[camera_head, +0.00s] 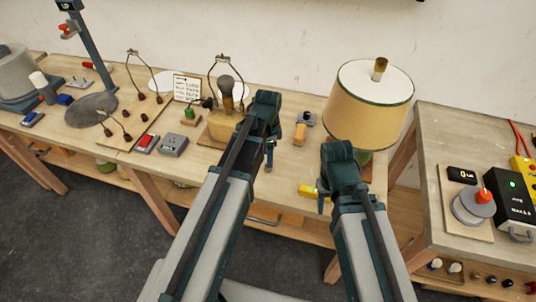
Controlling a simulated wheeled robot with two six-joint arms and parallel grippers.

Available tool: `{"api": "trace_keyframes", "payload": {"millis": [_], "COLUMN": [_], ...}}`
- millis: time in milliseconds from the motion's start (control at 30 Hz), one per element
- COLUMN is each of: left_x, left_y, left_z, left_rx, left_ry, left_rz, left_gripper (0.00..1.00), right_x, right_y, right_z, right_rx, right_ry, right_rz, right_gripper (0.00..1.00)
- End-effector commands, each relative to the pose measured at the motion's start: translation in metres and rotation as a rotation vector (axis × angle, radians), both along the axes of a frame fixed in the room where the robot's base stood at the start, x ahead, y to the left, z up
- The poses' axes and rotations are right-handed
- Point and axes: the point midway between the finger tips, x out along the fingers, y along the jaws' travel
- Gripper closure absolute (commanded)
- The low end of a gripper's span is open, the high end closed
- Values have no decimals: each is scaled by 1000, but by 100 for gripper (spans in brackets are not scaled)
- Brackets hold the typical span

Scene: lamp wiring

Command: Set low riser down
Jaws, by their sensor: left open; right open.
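A pale wooden block (219,127) sits on the middle of the bench, under a grey bulb with a wire harp (227,88). It may be the low riser, but I cannot tell for sure, and my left arm hides its right part. My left gripper (269,154) is open, pointing down over the bench just right of the block. My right gripper (321,201) is open near the bench's front edge, beside a small yellow piece (308,191). I see nothing held in either gripper.
A shaded lamp (368,107) stands behind my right gripper. A side bench (448,209) holds a black meter box (508,195).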

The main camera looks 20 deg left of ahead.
Motion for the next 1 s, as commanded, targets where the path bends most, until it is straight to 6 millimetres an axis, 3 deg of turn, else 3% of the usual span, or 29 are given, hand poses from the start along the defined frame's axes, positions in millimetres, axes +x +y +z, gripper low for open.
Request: {"api": "trace_keyframes", "payload": {"millis": [33,333,500,700,833,1000], "left_x": [0,0,0,-3,-29,-83], "left_y": [0,0,0,-3,-25,-65], "left_z": [17,61,73,73,72,73], "left_rx": [0,0,0,2,17,60], "left_ry": [0,0,0,1,7,9], "left_rz": [0,0,0,11,123,402], "left_gripper": [40,40,40,40,40,40], "right_x": [0,0,0,0,0,0], "right_y": [0,0,0,0,0,0], "right_z": [17,61,73,72,72,72], "right_rx": [0,0,0,0,0,0], "right_ry": [0,0,0,0,0,0], "right_rz": [0,0,0,0,0,0], "right_gripper": [50,50,50,50,50,50]}}
